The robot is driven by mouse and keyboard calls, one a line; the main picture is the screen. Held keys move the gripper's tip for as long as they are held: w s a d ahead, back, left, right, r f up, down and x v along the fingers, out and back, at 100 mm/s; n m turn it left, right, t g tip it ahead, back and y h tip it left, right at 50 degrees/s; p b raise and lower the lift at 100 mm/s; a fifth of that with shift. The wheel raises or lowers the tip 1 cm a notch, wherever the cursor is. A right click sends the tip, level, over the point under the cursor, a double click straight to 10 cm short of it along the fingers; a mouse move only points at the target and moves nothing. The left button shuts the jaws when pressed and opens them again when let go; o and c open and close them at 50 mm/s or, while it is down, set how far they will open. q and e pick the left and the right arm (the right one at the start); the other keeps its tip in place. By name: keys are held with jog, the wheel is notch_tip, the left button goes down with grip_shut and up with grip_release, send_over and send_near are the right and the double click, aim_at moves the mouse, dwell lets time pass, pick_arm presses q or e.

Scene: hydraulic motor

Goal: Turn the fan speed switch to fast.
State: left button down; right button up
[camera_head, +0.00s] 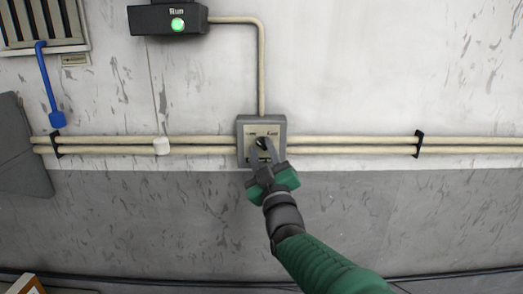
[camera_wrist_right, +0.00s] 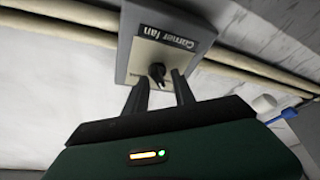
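The fan speed switch is a grey box with a pale plate (camera_head: 248,130) on the wall, between pale pipes. Its right label reads like "Fast"; the left one is hard to read. In the right wrist view its plate (camera_wrist_right: 172,42) reads "Corner fan", and a dark knob (camera_wrist_right: 157,72) stands out of it. My right gripper (camera_head: 262,147) is in front of the plate's lower part. In the wrist view its fingers (camera_wrist_right: 162,82) are apart, one to each side of the knob's end; I cannot tell whether they touch it. My left gripper is not in view.
A dark box labelled "Run" with a lit green button (camera_head: 177,25) is mounted above left. Pale pipes (camera_head: 350,146) run along the wall. The wall right of the switch is clear.

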jog(key=shift+w+d+f, duration=0.15)
jog(key=shift+w+d, duration=0.1)
jog(key=shift+c, duration=1.1)
jog(key=shift+d, duration=0.2)
grip_shut()
jog(key=shift+s+a, duration=0.1)
jog(key=shift+a, duration=0.2)
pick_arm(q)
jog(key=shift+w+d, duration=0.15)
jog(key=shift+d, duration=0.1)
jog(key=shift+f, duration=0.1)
